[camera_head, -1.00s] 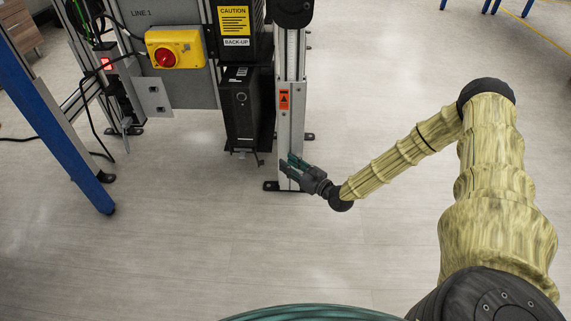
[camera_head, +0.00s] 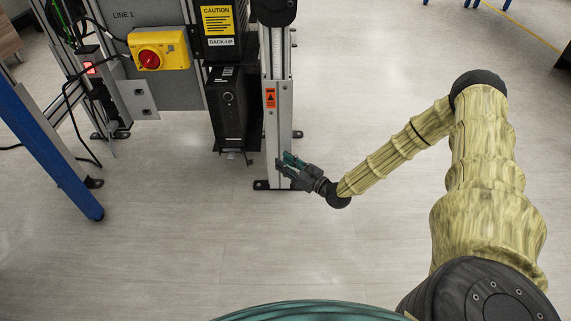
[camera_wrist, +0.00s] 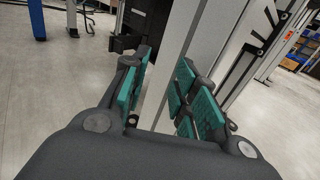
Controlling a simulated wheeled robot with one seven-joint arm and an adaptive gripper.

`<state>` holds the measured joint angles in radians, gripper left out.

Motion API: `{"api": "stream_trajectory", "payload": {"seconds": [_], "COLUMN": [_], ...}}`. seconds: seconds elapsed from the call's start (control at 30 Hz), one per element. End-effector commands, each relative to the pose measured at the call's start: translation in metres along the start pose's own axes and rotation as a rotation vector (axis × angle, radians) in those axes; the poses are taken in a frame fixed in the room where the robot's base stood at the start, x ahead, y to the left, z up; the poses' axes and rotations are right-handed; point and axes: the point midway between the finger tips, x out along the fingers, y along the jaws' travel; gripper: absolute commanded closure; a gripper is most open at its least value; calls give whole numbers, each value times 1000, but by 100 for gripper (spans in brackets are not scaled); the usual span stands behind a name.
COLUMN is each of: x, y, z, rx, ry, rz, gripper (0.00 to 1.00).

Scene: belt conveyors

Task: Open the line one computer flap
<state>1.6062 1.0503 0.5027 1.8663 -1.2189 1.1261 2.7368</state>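The line one computer (camera_head: 229,110) is a black upright tower mounted beside a grey metal post (camera_head: 277,130), below a black box with a yellow caution label (camera_head: 217,20). Its narrow front has a small round button near the top. I cannot make out the edge of a flap, and the front looks closed. My gripper (camera_head: 283,163) is low, in front of the post and to the lower right of the computer. In the wrist view my gripper (camera_wrist: 165,64) is open and empty, its teal pads apart. The post shows beyond and between the fingers.
A grey panel marked LINE 1 with a yellow box and red knob (camera_head: 150,61) stands left of the computer. A blue leg (camera_head: 45,140) and loose black cables are further left. The floor in front and to the right is clear.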

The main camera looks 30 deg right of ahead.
Motion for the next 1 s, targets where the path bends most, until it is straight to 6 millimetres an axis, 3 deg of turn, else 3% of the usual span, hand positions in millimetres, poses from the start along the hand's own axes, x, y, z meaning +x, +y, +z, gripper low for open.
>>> {"api": "stream_trajectory", "payload": {"seconds": [0.27,0.73,1.0], "x": [-9,-88,-116], "y": [-1,-1,0], "z": [0,0,0], "rx": [0,1,1], "ry": [1,1,0], "rz": [-1,-3,-1], "gripper": [71,71,71]}}
